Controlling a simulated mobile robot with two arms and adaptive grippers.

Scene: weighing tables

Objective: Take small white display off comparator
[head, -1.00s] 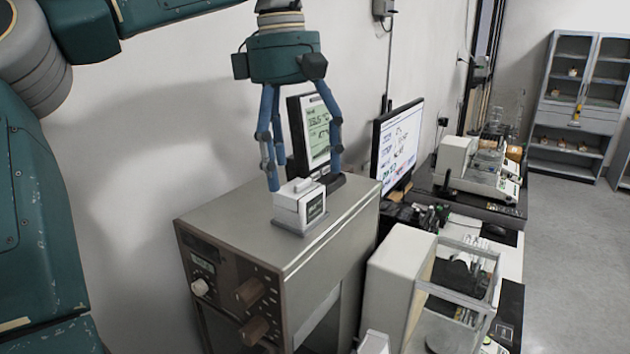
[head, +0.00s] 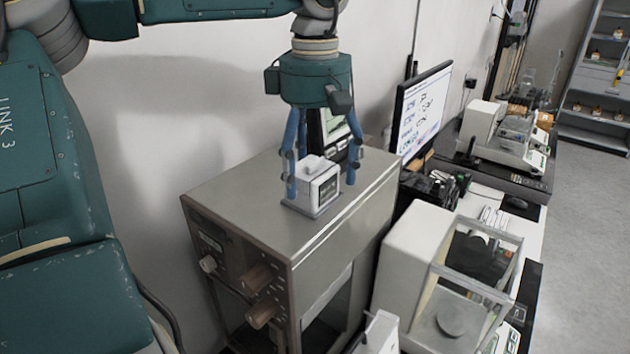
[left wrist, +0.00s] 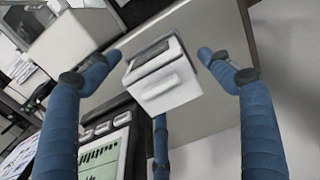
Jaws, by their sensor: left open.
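The small white display (head: 318,187) is a boxy unit with a dark screen on a grey base. It sits on top of the comparator (head: 250,215), a large metal cabinet with brown knobs on its front. My left gripper (head: 321,181) points down over the display, open, with blue fingers on either side of it. In the left wrist view, the white display (left wrist: 165,80) lies between the spread fingertips (left wrist: 159,56), with gaps visible on both sides. My right gripper is in neither view.
A dark display with a green screen (head: 334,124) stands close behind the fingers, partly hidden by them. A monitor (head: 422,112) is further right. A glass-sided balance (head: 410,260) stands right of the comparator. The comparator's front top is clear.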

